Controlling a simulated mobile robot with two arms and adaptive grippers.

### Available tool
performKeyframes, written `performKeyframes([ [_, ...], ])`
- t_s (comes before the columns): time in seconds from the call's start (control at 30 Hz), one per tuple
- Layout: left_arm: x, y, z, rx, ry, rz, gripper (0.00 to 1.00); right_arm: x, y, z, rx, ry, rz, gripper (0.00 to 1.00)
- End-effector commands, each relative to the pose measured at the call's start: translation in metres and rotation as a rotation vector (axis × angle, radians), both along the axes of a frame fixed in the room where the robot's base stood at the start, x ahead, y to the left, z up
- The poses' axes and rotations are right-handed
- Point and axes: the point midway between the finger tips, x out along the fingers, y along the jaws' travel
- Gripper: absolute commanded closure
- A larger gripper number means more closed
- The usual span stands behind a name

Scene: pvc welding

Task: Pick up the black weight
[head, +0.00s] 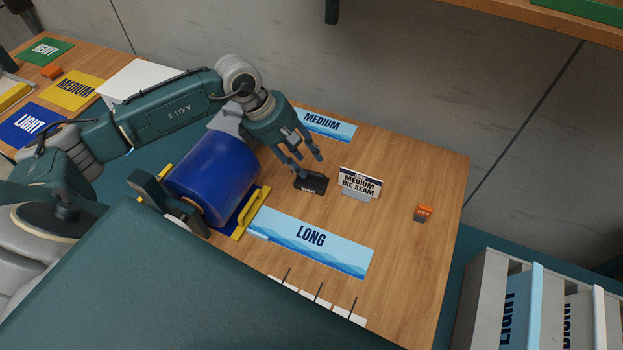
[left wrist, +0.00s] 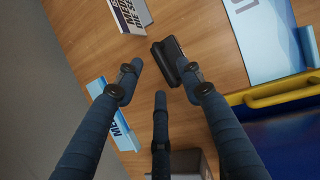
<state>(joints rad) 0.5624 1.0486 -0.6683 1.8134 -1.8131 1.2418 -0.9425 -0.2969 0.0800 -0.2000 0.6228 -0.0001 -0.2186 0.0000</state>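The black weight (head: 311,183) is a dark block lying on the wooden table, just left of the "MEDIUM DIE SEAM" sign (head: 360,184). My left gripper (head: 309,163) hangs over it with its fingers pointing down, spread and empty. In the left wrist view the weight (left wrist: 166,55) lies just past the spread fingers (left wrist: 160,76). The right finger's tip overlaps the weight's edge there; I cannot tell whether they touch. My right gripper is not in view.
A blue roll (head: 212,177) with a yellow-edged frame stands left of the weight. A "LONG" mat (head: 340,252) lies in front and a "MEDIUM" mat (head: 335,126) behind. A small orange-topped block (head: 424,212) sits right. The table's right side is mostly clear.

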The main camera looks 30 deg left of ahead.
Motion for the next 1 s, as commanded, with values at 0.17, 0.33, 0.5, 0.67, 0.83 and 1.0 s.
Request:
performKeyframes([
  [0.17, 0.004, -0.008, -0.022, -0.003, 0.006, 0.0, 0.62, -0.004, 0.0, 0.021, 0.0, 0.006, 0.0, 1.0],
  [0.33, 0.009, -0.013, -0.041, -0.001, 0.003, 0.001, 0.62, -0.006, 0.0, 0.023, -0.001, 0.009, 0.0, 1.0],
  [0.5, 0.01, -0.014, -0.044, 0.001, 0.001, 0.0, 0.62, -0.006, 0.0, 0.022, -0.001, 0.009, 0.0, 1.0],
  [0.67, 0.01, -0.014, -0.044, 0.001, 0.001, 0.0, 0.76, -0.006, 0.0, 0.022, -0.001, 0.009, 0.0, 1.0],
  [0.83, 0.01, -0.014, -0.044, 0.001, 0.001, 0.0, 1.0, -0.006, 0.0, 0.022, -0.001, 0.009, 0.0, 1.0],
  [1.0, 0.01, -0.013, -0.044, 0.001, 0.001, 0.0, 1.0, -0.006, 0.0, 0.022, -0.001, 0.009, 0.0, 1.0],
])
